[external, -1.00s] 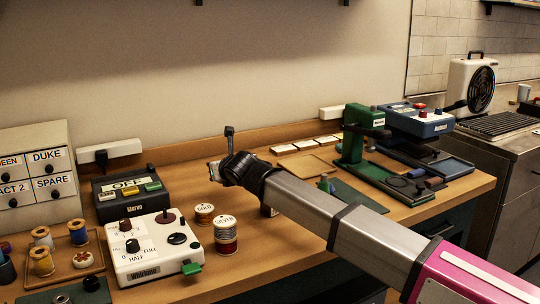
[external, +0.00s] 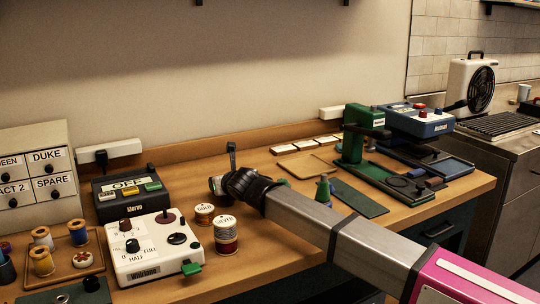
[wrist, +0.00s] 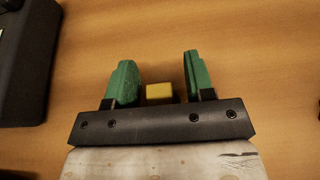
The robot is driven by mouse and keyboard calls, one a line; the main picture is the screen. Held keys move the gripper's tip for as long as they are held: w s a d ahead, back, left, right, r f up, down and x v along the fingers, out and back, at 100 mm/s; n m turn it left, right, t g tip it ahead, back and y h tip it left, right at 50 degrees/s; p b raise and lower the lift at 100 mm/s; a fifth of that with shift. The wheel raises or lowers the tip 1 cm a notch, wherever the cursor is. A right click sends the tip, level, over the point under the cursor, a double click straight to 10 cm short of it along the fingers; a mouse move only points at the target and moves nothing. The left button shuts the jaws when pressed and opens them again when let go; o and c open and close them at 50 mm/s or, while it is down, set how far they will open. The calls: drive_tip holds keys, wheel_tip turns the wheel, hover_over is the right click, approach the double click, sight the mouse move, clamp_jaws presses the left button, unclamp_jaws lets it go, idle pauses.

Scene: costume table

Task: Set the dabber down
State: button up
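I cannot tell whether this piece is the dabber. In the external view the fingertips are small and partly hidden by my wrist. A teal bottle-shaped thing (external: 323,190) stands upright behind my arm, beside a dark green mat (external: 358,198); I cannot tell whether it is the dabber.
A white control box (external: 150,250) and a black labelled machine (external: 128,192) are to the left. A green press (external: 362,135) stands to the right. Bare wood (wrist: 265,70) surrounds the fingers.

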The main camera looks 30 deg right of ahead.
drive_tip(key=shift+r, duration=0.1)
drive_tip(key=shift+o, duration=0.5)
drive_tip(key=v, duration=1.2)
drive_tip(key=shift+s, duration=0.1)
